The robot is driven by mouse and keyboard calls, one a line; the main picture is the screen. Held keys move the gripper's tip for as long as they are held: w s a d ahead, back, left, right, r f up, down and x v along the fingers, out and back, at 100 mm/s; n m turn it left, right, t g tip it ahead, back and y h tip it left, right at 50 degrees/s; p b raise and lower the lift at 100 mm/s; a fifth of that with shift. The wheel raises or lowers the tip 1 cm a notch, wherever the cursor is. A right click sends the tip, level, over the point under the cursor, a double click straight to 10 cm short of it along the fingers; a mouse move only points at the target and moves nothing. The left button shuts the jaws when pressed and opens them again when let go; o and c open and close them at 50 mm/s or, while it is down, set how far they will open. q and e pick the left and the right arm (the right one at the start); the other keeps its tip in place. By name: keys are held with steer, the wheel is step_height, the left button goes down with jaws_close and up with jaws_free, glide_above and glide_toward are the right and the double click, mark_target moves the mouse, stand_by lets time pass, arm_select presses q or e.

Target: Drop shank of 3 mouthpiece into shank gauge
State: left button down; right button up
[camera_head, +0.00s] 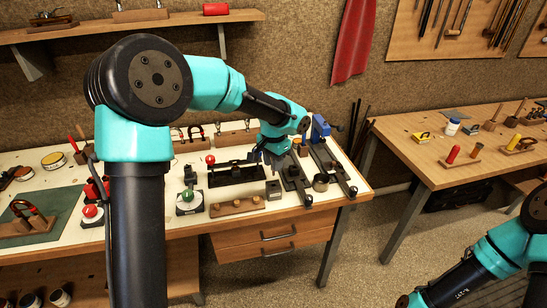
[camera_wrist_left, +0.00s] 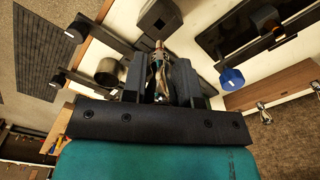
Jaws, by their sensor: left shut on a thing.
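My left gripper (camera_head: 271,164) is over the bench in the head view. In the left wrist view my left gripper (camera_wrist_left: 160,80) is shut on a silvery mouthpiece (camera_wrist_left: 157,68), with its narrow brass-coloured end pointing toward a small dark block. That block, apparently the shank gauge (camera_head: 273,190), stands just below the gripper in the head view and shows a dark opening in the left wrist view (camera_wrist_left: 158,19). The mouthpiece end looks close to the block but apart from it. The fingers partly hide the mouthpiece. My right arm shows at the lower right; its gripper is out of view.
A dark round cup (camera_head: 320,183) and dark bar fixtures stand to the right. A black tray (camera_head: 236,175) lies behind. The bench's front edge is near.

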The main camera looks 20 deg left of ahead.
arm_select(q)
steer(key=shift+f, duration=1.7)
steer(key=shift+f, duration=1.65)
stand_by(0.4)
steer(key=c, duration=0.8)
jaws_free()
step_height(320, 180, up, 17)
steer(key=shift+r, duration=0.2)
stand_by(0.6)
